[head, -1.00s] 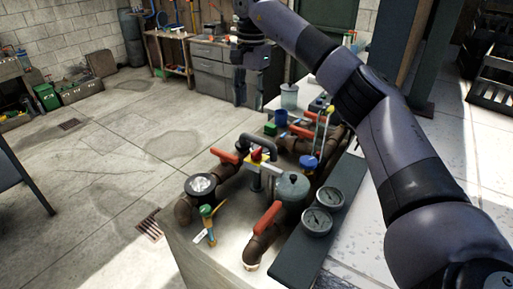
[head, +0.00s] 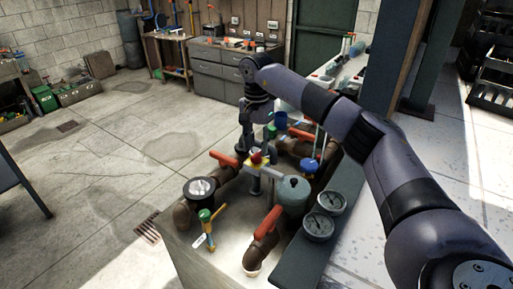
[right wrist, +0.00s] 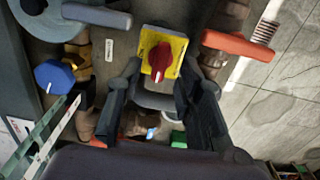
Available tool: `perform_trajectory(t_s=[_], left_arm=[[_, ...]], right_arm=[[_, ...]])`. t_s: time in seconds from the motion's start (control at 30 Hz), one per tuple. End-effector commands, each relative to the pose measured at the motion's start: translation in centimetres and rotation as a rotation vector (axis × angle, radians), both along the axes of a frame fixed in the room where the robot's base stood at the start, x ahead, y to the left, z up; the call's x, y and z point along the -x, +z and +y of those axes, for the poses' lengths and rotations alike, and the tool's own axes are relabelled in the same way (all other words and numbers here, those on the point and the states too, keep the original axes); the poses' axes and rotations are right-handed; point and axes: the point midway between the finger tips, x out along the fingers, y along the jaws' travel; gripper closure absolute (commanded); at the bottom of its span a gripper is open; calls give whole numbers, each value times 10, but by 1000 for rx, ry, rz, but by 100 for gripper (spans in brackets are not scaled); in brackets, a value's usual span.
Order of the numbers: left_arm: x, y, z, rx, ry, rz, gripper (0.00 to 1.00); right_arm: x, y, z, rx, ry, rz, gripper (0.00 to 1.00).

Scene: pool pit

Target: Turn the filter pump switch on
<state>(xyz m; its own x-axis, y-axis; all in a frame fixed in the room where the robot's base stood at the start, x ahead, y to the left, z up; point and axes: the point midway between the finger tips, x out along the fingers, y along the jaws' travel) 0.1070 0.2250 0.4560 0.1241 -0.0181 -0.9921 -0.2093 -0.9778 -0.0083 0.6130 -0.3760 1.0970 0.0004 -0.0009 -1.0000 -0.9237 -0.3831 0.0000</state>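The switch is a red rotary knob (right wrist: 160,60) on a yellow plate (right wrist: 178,46). In the head view the red knob (head: 256,158) sits on top of the pipe assembly. My right gripper (head: 244,150) hangs just behind and left of the knob in the head view. In the right wrist view my right gripper (right wrist: 168,82) has its two fingers spread apart, with the knob just beyond and between the tips. Nothing is held, and contact with the knob cannot be made out. My left gripper is not in view.
Red-handled valves (head: 268,222), a grey pot-like housing (head: 292,192) and two round gauges (head: 318,226) crowd around the switch. A blue knob (right wrist: 54,77) and a red handle (right wrist: 238,45) flank it in the wrist view. Open concrete floor (head: 100,170) lies to the left.

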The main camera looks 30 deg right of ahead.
Motion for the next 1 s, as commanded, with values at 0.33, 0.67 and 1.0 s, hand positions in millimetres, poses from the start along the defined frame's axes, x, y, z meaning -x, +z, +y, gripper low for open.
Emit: perform_trajectory(t_s=[0.33,0.67,1.0], left_arm=[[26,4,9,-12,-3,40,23],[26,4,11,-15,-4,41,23],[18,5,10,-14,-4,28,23]], right_arm=[[0,-26,0,0,-1,0,67],[0,-26,0,0,-1,0,75],[0,-26,0,0,-1,0,97]])
